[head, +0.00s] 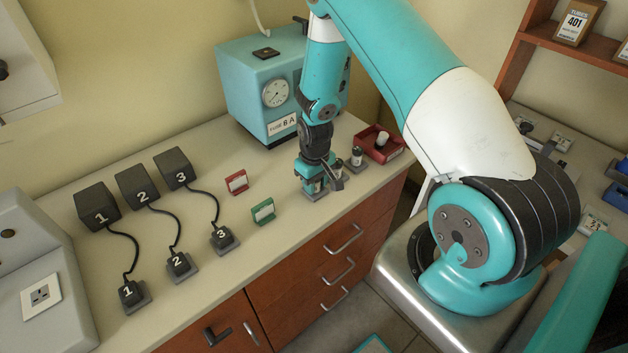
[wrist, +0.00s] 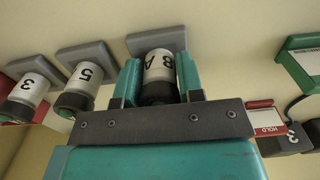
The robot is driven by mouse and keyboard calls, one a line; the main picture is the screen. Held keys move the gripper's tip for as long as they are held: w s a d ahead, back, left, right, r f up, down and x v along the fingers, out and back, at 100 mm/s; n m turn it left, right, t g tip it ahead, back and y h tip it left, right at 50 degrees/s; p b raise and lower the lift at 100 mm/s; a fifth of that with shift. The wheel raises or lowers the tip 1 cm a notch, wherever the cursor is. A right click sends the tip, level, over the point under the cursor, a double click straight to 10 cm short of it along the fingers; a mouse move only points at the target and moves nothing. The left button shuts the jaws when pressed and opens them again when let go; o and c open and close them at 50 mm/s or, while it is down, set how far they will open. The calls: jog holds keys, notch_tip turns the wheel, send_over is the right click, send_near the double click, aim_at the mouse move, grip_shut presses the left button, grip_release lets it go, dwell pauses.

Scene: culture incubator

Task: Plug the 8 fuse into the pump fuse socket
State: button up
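The 8 A fuse (wrist: 159,70) is a pale cylinder with a dark end, marked "8 A", in the wrist view. It is lined up with a grey holder block (wrist: 157,41); whether it is fully seated there cannot be told. My gripper (wrist: 160,85) has one teal finger on each side of the fuse, close against its dark end. In the head view my gripper (head: 314,187) points down at the counter, largely hiding this fuse. The teal pump box (head: 268,85) at the back carries a dial and a "FUSE 8 A" label; a dark socket-like piece (head: 266,53) is on its top.
Fuses marked 5 (wrist: 83,84) and 3 (wrist: 28,94) stand beside it. A red tray (head: 380,145) is at the right. Red (head: 236,182) and green (head: 263,212) card holders and several numbered black adapters (head: 97,207) with cables occupy the counter's left.

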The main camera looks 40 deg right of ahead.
jog(key=shift+r, duration=0.2)
grip_shut()
jog(key=shift+r+p, duration=2.1)
jog(key=shift+r, duration=0.75)
jog(key=shift+s+a+f+b, duration=0.1)
jog(key=shift+a+f+b, duration=0.15)
jog(key=shift+b, duration=0.15)
jog(key=s+a+f+b, duration=0.1)
jog(key=a+b, duration=0.1)
jog(key=s+a+f+b, duration=0.1)
jog(key=a+b, duration=0.1)
jog(key=b, duration=0.1)
jog(key=s+a+f+b, duration=0.1)
jog(key=a+b, duration=0.1)
jog(key=a, duration=0.1)
jog(key=shift+s+f, duration=0.35)
jog(key=shift+s+a+r, duration=0.1)
jog(key=shift+a+r, duration=0.1)
